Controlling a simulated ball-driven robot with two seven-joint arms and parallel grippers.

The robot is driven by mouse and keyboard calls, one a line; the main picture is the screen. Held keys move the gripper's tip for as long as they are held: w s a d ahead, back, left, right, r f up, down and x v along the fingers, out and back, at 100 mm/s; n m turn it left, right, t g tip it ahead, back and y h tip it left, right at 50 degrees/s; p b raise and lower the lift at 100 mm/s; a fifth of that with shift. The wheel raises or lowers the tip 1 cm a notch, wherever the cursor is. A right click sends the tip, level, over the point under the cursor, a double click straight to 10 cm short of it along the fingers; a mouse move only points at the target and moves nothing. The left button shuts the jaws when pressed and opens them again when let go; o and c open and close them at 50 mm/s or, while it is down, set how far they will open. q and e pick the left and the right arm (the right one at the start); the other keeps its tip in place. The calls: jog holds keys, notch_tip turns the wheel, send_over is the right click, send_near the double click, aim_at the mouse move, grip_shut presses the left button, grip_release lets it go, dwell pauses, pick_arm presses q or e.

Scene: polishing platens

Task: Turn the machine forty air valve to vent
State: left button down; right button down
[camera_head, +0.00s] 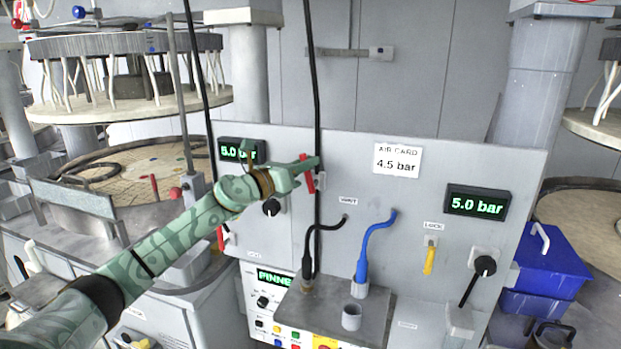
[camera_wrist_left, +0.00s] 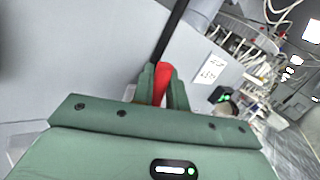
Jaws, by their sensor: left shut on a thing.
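A red lever handle (camera_head: 306,176) sits on the upper part of the grey panel (camera_head: 450,160), beside a vertical black hose. My left gripper (camera_head: 308,170) reaches it from the left and is shut on it; in the left wrist view the red handle (camera_wrist_left: 162,82) shows between the fingers (camera_wrist_left: 163,92). The valve body behind is mostly hidden by the gripper, and I cannot read which way the lever is set. No machine number is readable. My right gripper is in neither view.
The panel carries two "5.0 bar" displays, at left (camera_head: 243,151) and right (camera_head: 478,203), and an "AIR CARD 4.5 bar" sign (camera_head: 397,160). A blue hose (camera_head: 371,245), a yellow lever (camera_head: 429,260) and a black-handled switch (camera_head: 484,266) stand lower right. The black hose (camera_head: 315,80) runs close beside the gripper.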

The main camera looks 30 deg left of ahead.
pick_arm(q)
jog(key=a+f+n+t+y+b, duration=0.2)
jog(key=n+y+b, duration=0.4)
jog(key=n, duration=0.5)
jog(key=s+a+f+n+t+y+b, duration=0.1)
jog(key=a+f+n+t+y+b, duration=0.1)
jog(key=n, duration=0.9)
jog(key=shift+a+f+t+y+b, duration=0.25)
jog(key=shift+f+t+y+b, duration=0.65)
jog(key=shift+y+b, duration=1.15)
jog(key=shift+f, duration=0.25)
jog(key=c, duration=1.5)
grip_release()
jog(key=shift+o, duration=0.2)
